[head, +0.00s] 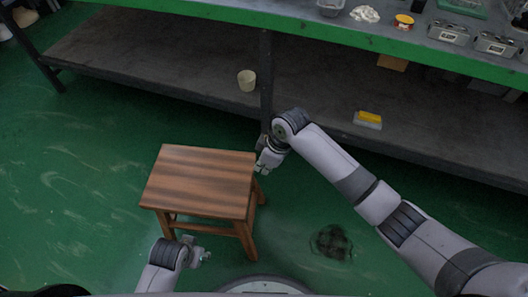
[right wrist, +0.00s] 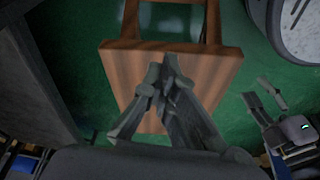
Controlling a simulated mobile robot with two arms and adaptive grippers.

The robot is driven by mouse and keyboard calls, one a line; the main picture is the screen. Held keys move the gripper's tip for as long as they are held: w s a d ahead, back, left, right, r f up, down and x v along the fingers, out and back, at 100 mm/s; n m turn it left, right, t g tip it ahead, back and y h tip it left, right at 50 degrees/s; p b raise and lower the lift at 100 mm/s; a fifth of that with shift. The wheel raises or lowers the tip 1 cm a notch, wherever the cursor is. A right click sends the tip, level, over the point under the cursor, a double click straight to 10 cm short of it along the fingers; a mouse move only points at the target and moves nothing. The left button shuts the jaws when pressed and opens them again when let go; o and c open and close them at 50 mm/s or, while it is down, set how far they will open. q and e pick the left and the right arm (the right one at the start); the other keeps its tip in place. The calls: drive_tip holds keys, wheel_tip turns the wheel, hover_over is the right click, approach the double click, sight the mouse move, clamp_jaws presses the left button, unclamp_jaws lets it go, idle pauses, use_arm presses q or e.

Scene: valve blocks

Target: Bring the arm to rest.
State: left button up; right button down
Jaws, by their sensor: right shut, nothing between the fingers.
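My right arm (head: 345,170) reaches in from the lower right. My right gripper (head: 262,168) hangs beside the right edge of the wooden stool (head: 200,180), shut and empty. In the right wrist view its fingers (right wrist: 170,78) come together in front of the stool top (right wrist: 200,62). My left gripper (head: 197,252) is low, near the front of the stool, and is partly hidden by its own wrist. It also shows in the right wrist view (right wrist: 268,97), with its fingers apart and nothing seen between them.
A green-edged workbench (head: 330,33) runs along the back, with metal boxes (head: 449,32) and other items on top. Its dark lower shelf (head: 180,60) holds a pale cup (head: 247,80) and a yellow-and-white block (head: 368,119). Green floor is free left of the stool.

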drive_tip(key=shift+r, duration=0.2)
drive_tip(key=s+d+f+m+t+h, duration=0.1)
drive_tip(key=s+d+f+m+h, duration=0.1)
drive_tip(key=s+d+f+m, duration=0.7)
drive_tip(key=s+d+f+m+t+h, duration=0.1)
drive_tip(key=s+d+f+m, duration=0.3)
drive_tip(key=s+d, duration=0.85)
use_arm(q)
drive_tip(key=s+a+f+g+p, duration=0.1)
drive_tip(key=s+f+p, duration=0.3)
drive_tip(key=s+p, duration=0.5)
drive_tip(key=s+a+f+p, duration=0.2)
drive_tip(key=s+f+p, duration=0.1)
drive_tip(key=s+p, duration=0.6)
drive_tip(key=shift+s+a+f+g, duration=0.15)
drive_tip(key=shift+s+f+g, duration=0.25)
drive_tip(key=shift+s, duration=0.4)
use_arm(e)
drive_tip(key=s+d+f+g, duration=0.1)
drive_tip(key=s+f, duration=0.3)
drive_tip(key=s, duration=0.6)
drive_tip(key=s+d+f+g, duration=0.1)
drive_tip(key=s+f, duration=0.3)
drive_tip(key=s, duration=0.6)
drive_tip(key=shift+s+d+f+n, duration=0.2)
drive_tip(key=shift+d+n, duration=0.2)
drive_tip(key=shift+d, duration=0.25)
use_arm(q)
drive_tip(key=shift+c, duration=0.8)
